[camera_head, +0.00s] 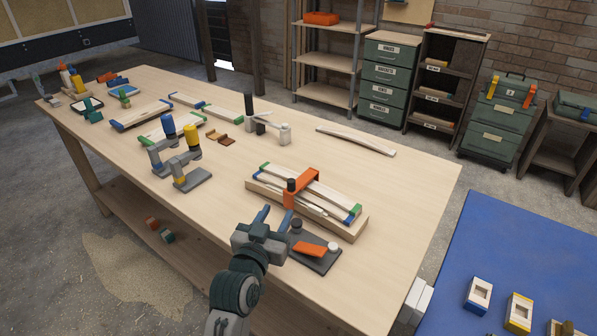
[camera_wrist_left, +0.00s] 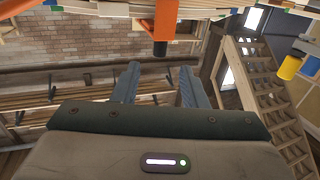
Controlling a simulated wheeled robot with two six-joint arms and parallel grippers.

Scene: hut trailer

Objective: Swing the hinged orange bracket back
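The orange bracket (camera_head: 303,184) straddles a wooden strip assembly (camera_head: 340,217) with green and blue end pieces on the workbench. A black knob (camera_head: 291,186) is at the bracket's near end. In the left wrist view, the orange bracket (camera_wrist_left: 165,16) and its black knob (camera_wrist_left: 160,49) appear at the top centre. My left gripper (camera_head: 275,216) is just on the near side of the bracket, fingers pointing towards it. In the wrist view, my left gripper (camera_wrist_left: 159,86) has its fingers apart with nothing between them; the knob lies beyond the tips. My right gripper is not in view.
A dark plate (camera_head: 322,265) with an orange piece (camera_head: 310,249) and knobs sits right of my left gripper. Clamps (camera_head: 190,172) and other strip assemblies stand further left. The bench's right side is clear.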

